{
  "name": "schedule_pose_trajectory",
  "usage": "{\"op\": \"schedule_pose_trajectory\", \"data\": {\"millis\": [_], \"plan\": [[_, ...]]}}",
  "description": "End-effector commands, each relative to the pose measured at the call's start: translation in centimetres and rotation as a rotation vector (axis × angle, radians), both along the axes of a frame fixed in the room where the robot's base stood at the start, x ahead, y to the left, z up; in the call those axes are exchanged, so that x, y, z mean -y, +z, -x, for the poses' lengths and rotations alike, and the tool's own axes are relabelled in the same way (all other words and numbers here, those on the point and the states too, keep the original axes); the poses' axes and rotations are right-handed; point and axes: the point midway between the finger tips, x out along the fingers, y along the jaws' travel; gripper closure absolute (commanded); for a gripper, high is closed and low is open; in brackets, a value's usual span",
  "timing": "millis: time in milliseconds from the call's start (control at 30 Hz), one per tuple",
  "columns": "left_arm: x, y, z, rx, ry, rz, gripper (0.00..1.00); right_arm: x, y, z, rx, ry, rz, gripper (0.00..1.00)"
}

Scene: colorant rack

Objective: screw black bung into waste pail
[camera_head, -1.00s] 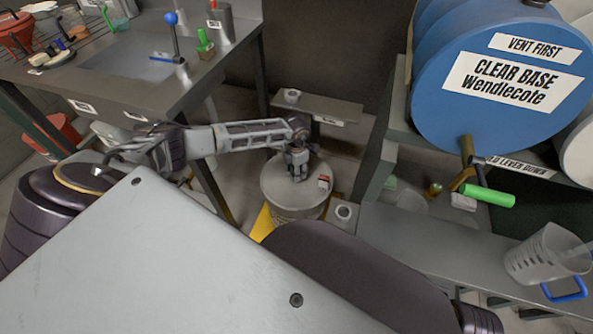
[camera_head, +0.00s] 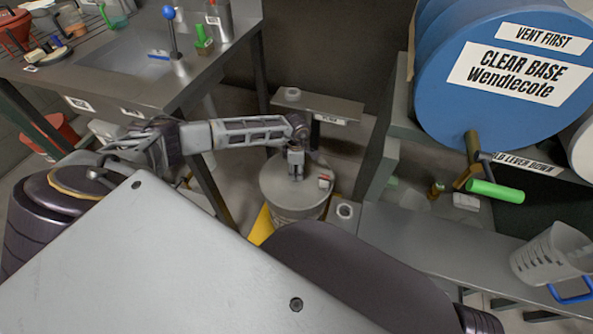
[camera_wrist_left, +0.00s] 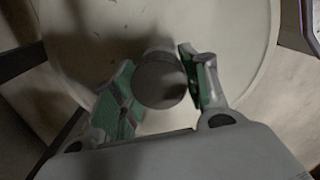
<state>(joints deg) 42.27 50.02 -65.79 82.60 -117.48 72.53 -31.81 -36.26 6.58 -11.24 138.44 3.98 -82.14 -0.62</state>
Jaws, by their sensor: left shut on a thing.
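The waste pail is a pale drum (camera_head: 279,190) with a flat round lid, standing on the floor in the head view. Its lid (camera_wrist_left: 235,35) fills most of the left wrist view. My left gripper (camera_head: 296,175) points down at the middle of the lid. In the left wrist view its green-padded fingers (camera_wrist_left: 157,58) are shut on the black bung (camera_wrist_left: 160,88), a dark round piece seen from above. The bung is at the lid's surface or just over it; its lower part and any thread are hidden. My right gripper is not in view.
A small red and white piece (camera_head: 325,181) is on the lid's right edge. A low shelf (camera_head: 320,106) is behind the pail, a grey bench (camera_head: 440,250) to its right, and a steel table (camera_head: 130,85) to the left. A blue drum (camera_head: 500,85) is upper right.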

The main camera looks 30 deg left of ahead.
Motion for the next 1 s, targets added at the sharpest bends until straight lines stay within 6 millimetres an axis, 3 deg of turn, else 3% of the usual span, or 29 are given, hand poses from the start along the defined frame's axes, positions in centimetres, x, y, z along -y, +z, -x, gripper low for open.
{"op": "schedule_pose_trajectory", "data": {"millis": [700,1000], "plan": [[0.0,-0.1,-0.1,0.002,-0.43,0.0,0.8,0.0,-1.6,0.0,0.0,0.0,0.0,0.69],[0.0,0.0,-0.1,0.002,-0.516,-0.001,0.8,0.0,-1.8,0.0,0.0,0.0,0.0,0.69]]}}
